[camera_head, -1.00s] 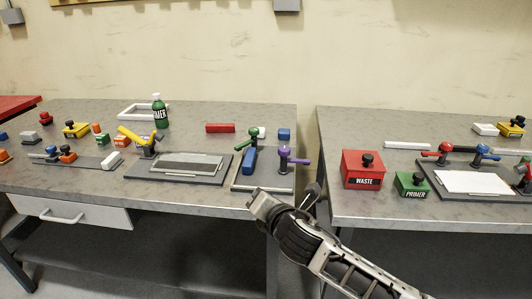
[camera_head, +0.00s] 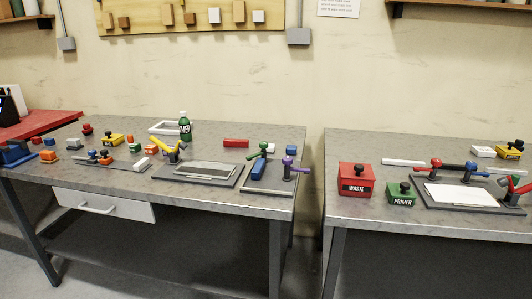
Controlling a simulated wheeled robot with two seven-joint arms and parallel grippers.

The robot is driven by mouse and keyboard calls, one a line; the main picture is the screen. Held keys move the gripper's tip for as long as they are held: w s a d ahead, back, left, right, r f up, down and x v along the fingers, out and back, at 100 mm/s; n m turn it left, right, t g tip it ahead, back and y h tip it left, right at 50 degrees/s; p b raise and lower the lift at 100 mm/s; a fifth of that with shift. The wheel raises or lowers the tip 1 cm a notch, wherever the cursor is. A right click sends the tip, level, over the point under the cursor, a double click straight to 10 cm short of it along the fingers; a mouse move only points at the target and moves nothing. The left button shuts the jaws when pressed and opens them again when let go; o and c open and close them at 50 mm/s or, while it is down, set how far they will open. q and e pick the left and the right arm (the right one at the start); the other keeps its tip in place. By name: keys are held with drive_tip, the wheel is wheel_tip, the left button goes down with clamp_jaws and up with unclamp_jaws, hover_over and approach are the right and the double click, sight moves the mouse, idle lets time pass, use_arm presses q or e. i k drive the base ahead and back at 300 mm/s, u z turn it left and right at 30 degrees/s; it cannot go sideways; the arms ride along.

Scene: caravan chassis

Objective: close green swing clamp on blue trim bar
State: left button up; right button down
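The green swing clamp (camera_head: 264,147) stands on the dark fixture plate (camera_head: 272,187) at the right end of the left bench. Its green arm points to the left and toward me. The blue trim bar (camera_head: 259,169) lies on the same plate, just in front of the green clamp. I cannot tell whether the green arm is over the bar or beside it. A purple swing clamp (camera_head: 290,162) stands right of the bar, its arm pointing right, away from the bar. Neither of my grippers is in view.
A plate with a yellow clamp (camera_head: 169,146) and a grey panel (camera_head: 205,168) lies left of the fixture. A red block (camera_head: 236,143) and green bottle (camera_head: 184,126) stand behind. A gap separates the right bench, with a red WASTE box (camera_head: 356,180) near its edge.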

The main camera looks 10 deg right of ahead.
sight(264, 145)
drive_tip(key=z, duration=1.5)
drive_tip(key=i, duration=0.9)
drive_tip(key=u, duration=0.55)
